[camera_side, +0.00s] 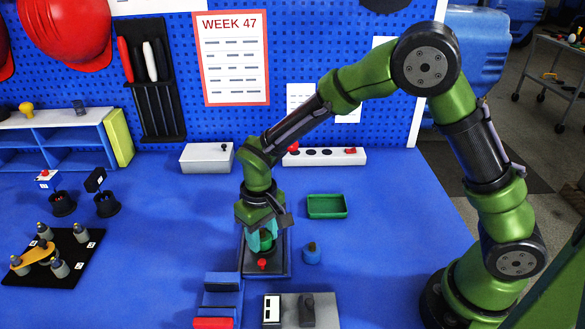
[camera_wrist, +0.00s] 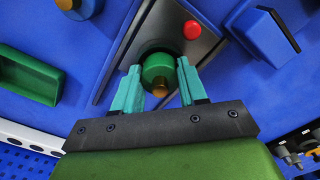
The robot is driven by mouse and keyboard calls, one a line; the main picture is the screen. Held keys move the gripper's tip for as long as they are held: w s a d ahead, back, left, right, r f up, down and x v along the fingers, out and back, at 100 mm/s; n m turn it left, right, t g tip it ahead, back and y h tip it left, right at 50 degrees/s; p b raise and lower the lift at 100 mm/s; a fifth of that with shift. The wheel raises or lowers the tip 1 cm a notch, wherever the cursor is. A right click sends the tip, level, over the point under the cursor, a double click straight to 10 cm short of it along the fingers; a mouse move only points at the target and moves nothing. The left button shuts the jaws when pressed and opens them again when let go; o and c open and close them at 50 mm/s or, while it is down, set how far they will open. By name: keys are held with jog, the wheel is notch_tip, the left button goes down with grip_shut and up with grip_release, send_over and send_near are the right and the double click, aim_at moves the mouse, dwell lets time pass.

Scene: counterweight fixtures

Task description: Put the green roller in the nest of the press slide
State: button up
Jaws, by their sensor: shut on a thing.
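The green roller (camera_wrist: 158,68), with a brass knob, sits between the two teal fingers of my gripper (camera_wrist: 158,84) in the wrist view. In the side view my gripper (camera_side: 261,238) points down over the grey plate of the press slide (camera_side: 279,266), which has a red button (camera_side: 262,264) at its near end. The wrist view shows a dark round edge beside the roller on the slide (camera_wrist: 170,22), which looks like the nest. The roller is at or just above it; I cannot tell whether it is seated. In the side view my fingers mostly hide the roller.
A blue fixture (camera_side: 221,290) and a grey box (camera_side: 322,312) stand in front. A black board (camera_side: 75,245) with posts is at left. The table between is clear.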

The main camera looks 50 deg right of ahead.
jog(key=o, duration=1.1)
jog(key=shift+s+f, duration=0.1)
jog(key=shift+f, duration=0.1)
jog(key=shift+d, duration=0.1)
notch_tip(320, 180, up, 12)
jog(key=s+d+r+m+t+y, duration=0.2)
jog(key=s+d+r+t, duration=0.1)
jog(key=s+d+r, duration=0.4)
jog(key=s+d+r+m+t, duration=0.2)
jog(key=s+d+t, duration=0.2)
jog(key=s, duration=0.4)
jog(key=shift+s+d+r, duration=0.2)
jog(key=shift+s+d, duration=0.2)
jog(key=shift+d, duration=0.1)
